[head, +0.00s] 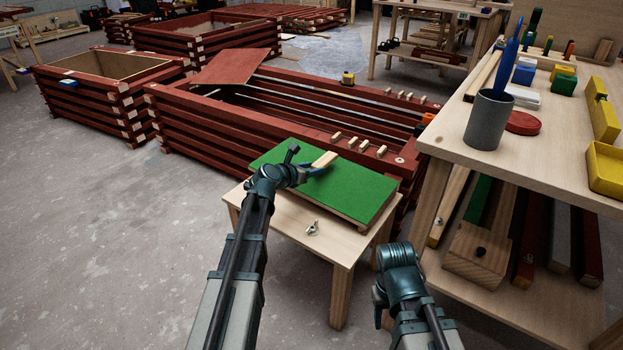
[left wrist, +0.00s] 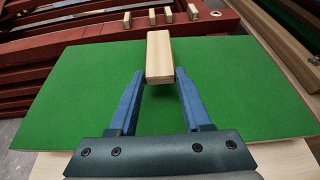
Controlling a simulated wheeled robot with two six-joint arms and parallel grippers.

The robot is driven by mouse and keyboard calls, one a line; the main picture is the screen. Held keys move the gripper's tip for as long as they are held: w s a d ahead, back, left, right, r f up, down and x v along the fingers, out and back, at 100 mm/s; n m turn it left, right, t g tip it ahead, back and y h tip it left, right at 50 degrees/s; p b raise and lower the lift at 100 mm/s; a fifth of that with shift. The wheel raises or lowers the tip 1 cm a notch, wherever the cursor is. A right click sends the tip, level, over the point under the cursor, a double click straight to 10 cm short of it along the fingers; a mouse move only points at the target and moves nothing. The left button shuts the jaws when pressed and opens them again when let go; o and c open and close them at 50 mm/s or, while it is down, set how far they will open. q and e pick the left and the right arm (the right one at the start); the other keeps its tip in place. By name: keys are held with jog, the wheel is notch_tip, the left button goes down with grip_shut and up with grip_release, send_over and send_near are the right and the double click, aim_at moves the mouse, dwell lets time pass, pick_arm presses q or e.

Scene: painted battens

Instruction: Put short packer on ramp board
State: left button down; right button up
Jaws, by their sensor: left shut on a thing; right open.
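The short packer, a pale wooden block (head: 325,159), is gripped at its near end by my left gripper (head: 313,170). In the left wrist view the packer (left wrist: 159,55) points away between the two blue fingers. It is over the green-topped board (head: 350,192), which looks like the ramp board and lies on a small wooden table (head: 285,222). The board fills much of the left wrist view (left wrist: 70,85). I cannot tell whether the packer touches it. My right gripper (head: 381,312) is open, low in front of the table's right side, its fingers mostly hidden.
Several similar pale blocks (head: 352,142) sit on the red batten frame (head: 270,113) behind the table. A wing-nut-like metal piece (head: 312,228) lies at the table's front. A workbench (head: 540,150) with a grey cup (head: 489,118) stands close on the right. Floor at left is clear.

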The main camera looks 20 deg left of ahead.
aim_at(311, 183)
pick_arm(q)
jog(key=shift+a+f+b, duration=0.1)
jog(key=shift+f+b, duration=1.75)
jog(key=shift+f, duration=0.05)
jog(key=shift+r, duration=0.15)
jog(key=shift+c, duration=1.7)
grip_release()
